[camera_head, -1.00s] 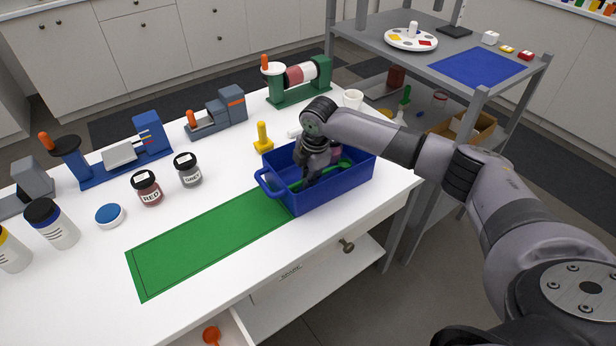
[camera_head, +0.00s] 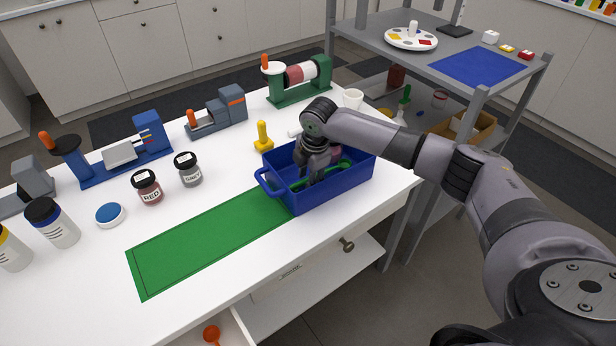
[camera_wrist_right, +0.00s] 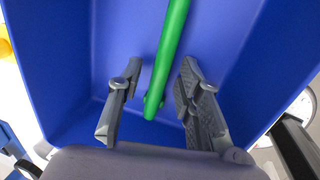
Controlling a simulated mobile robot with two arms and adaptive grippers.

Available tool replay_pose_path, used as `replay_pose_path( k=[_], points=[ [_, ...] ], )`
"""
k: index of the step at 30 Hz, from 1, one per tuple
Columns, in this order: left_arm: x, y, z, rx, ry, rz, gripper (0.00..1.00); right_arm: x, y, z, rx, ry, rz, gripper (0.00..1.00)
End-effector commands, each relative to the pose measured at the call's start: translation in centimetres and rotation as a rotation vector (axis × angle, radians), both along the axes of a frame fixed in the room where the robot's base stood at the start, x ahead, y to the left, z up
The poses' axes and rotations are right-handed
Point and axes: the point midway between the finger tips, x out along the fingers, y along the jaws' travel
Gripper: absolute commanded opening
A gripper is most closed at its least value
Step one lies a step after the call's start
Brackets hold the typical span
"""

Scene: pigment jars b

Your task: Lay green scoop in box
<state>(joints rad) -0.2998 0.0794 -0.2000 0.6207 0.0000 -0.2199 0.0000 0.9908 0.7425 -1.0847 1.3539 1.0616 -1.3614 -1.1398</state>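The blue box (camera_head: 330,193) with a loop handle stands on the white table at the right end of the green mat. The green scoop (camera_wrist_right: 168,50) is inside the box; its handle runs between the fingers of my right gripper (camera_wrist_right: 160,85). Those fingers are spread, with a gap on each side of the handle. In the head view the gripper (camera_head: 314,176) reaches down into the box, and green parts of the scoop (camera_head: 345,163) show beside it. The gripper and box wall hide the rest. My left gripper is not in view.
A pinkish jar (camera_head: 336,153) shows partly behind the gripper in the box. A yellow tool (camera_head: 263,138) and white mug (camera_head: 352,98) stand behind the box. Red (camera_head: 147,187) and grey (camera_head: 187,170) jars stand left. The green mat (camera_head: 205,243) is clear.

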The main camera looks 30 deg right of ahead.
Motion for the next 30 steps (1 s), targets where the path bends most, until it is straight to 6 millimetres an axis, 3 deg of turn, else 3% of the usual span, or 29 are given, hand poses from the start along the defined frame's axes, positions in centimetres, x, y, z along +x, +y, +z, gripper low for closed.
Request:
replay_pose_path(
  k=[5, 18, 24, 30],
  points=[
    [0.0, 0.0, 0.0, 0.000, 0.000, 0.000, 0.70, -0.2, -0.1, 2.0, 0.001, -0.004, -0.001, 0.33],
    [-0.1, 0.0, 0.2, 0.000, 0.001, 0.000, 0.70, -2.0, -0.2, 10.4, 0.000, -0.004, 0.000, 0.33],
    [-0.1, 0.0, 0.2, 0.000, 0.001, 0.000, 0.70, -2.4, -0.2, 11.8, 0.001, 0.000, 0.000, 0.33],
    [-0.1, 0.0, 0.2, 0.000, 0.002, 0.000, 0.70, -2.4, -0.2, 12.0, 0.001, 0.000, -0.001, 0.33]
  ],
)
